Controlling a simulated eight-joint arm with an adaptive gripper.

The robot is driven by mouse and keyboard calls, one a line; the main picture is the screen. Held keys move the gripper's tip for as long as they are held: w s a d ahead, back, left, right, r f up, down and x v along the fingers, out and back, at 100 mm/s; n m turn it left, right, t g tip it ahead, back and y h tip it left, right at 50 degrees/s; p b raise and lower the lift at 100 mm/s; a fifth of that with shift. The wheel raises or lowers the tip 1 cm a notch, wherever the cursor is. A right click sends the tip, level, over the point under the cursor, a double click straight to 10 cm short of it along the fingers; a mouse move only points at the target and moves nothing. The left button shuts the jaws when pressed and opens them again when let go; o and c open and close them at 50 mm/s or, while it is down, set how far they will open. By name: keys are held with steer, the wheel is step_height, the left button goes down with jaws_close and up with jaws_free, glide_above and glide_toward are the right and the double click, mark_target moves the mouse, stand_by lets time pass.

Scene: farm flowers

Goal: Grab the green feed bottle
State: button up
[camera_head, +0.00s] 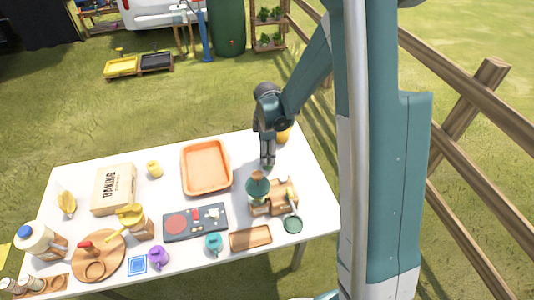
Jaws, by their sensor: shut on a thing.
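The green feed bottle (257,187) shows as a dark green, rounded shape over the left side of a wooden holder (277,204), on the right half of the white table. My gripper (267,162) points down just above it and slightly to its right. The fingers are closed together, with a small patch of green at their tips. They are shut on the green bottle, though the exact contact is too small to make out. I cannot tell whether the bottle is resting or lifted.
An orange tray (187,168) is left of my gripper, and an orange-yellow thing (285,135) is partly hidden behind it. A wooden tray (250,238), teal cup (213,243) and round green-topped item (293,224) are in front. A wooden fence (470,110) stands at right.

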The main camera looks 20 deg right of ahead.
steer(key=shift+r+p, duration=0.6)
steer(key=shift+r, duration=4.4)
